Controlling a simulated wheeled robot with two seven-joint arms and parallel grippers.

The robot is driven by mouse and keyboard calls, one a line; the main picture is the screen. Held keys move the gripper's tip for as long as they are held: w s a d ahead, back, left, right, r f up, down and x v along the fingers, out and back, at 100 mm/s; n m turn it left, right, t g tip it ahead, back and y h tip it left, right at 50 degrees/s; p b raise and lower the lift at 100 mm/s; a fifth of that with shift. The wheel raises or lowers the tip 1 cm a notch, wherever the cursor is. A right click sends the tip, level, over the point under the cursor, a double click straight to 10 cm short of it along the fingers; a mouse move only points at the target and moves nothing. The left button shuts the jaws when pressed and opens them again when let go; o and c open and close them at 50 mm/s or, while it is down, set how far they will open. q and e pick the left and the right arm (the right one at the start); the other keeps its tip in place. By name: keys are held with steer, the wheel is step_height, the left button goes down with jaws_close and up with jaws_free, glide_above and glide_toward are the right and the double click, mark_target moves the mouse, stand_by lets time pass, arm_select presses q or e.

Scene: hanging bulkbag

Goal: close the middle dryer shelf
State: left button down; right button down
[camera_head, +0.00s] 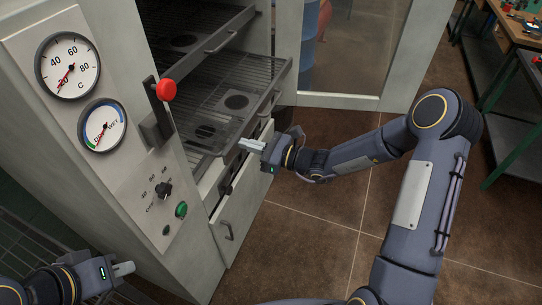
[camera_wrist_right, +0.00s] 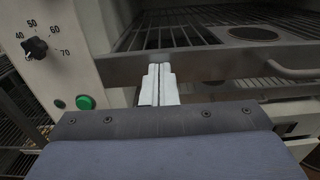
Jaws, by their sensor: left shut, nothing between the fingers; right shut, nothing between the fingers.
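The middle dryer shelf (camera_head: 237,101), a dark wire rack with a metal front rim and a round plate in it, sticks out of the dryer's opening. In the right wrist view its front rim (camera_wrist_right: 215,65) crosses the picture, with a bar handle (camera_wrist_right: 293,71) at the right. My right gripper (camera_head: 243,144) is shut and empty, near the shelf's front side. In its wrist view the closed fingertips (camera_wrist_right: 158,72) overlap the rim; I cannot tell if they touch it. My left gripper (camera_head: 124,268) is shut and empty at the lower left, away from the shelf.
An upper shelf (camera_head: 190,41) with its own handle sits above. The control panel (camera_head: 105,150) has gauges, a red-knobbed lever (camera_head: 166,90) and a green button. The dryer's glazed door (camera_head: 350,100) stands open at the back. Brown floor is clear in front; a workbench stands far right.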

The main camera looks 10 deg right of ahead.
mark_target(200, 129)
steer(key=b+x, duration=0.4)
steer(key=x, duration=1.1)
steer(key=shift+w+a+b, duration=0.1)
steer(key=shift+b, duration=0.3)
steer(key=shift+r, duration=0.15)
steer(key=shift+w+a+r, duration=0.1)
